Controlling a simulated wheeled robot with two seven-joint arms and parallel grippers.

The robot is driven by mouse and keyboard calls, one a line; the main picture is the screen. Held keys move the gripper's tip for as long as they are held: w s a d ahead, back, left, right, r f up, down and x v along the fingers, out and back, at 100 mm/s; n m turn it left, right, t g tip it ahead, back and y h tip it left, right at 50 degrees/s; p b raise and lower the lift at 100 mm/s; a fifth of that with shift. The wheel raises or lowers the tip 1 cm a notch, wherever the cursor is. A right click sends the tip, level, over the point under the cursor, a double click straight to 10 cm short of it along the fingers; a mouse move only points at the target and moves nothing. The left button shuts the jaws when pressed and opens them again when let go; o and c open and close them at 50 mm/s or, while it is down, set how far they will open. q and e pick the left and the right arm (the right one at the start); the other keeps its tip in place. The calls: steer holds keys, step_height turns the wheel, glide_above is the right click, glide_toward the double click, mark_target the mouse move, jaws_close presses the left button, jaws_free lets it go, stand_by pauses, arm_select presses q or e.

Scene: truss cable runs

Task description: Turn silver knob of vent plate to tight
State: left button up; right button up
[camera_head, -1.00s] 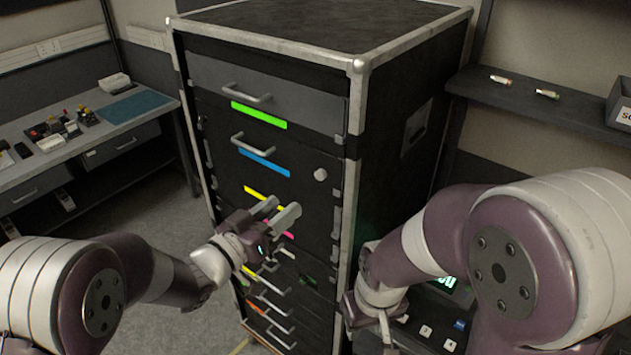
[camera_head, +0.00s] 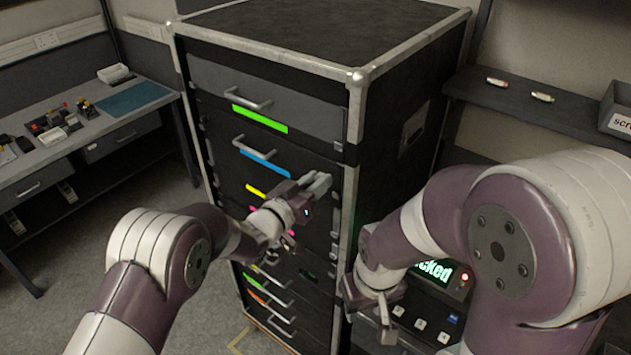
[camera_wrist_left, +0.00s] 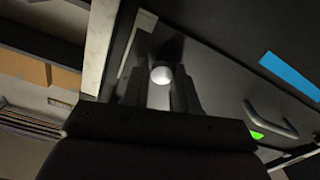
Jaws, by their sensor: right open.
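The silver knob (camera_wrist_left: 160,74) shows as a small bright round knob in the left wrist view, on the dark vent plate (camera_wrist_left: 220,80). It lies between the two fingers of my left gripper (camera_wrist_left: 161,90); whether they touch it cannot be told. In the head view my left gripper (camera_head: 308,184) is at the right side of the black rack's front, fingers apart, hiding the knob. My right gripper (camera_head: 372,312) is open and appears empty, low by the rack's right front edge.
The tall black rack (camera_head: 310,40) has metal edges and several handled drawers with coloured labels. A lit display (camera_head: 432,270) with buttons is at the right. A shelf (camera_head: 520,105) holds two small items and a bin. A workbench (camera_head: 60,150) stands at the left.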

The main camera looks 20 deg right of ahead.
arm_select(q)
jaws_close()
steer(key=shift+f+m+b, duration=0.15)
steer(key=shift+m+b, duration=8.75)
steer(key=shift+b, duration=3.2)
steer(key=o, duration=0.5)
jaws_free()
steer(key=shift+o, duration=0.2)
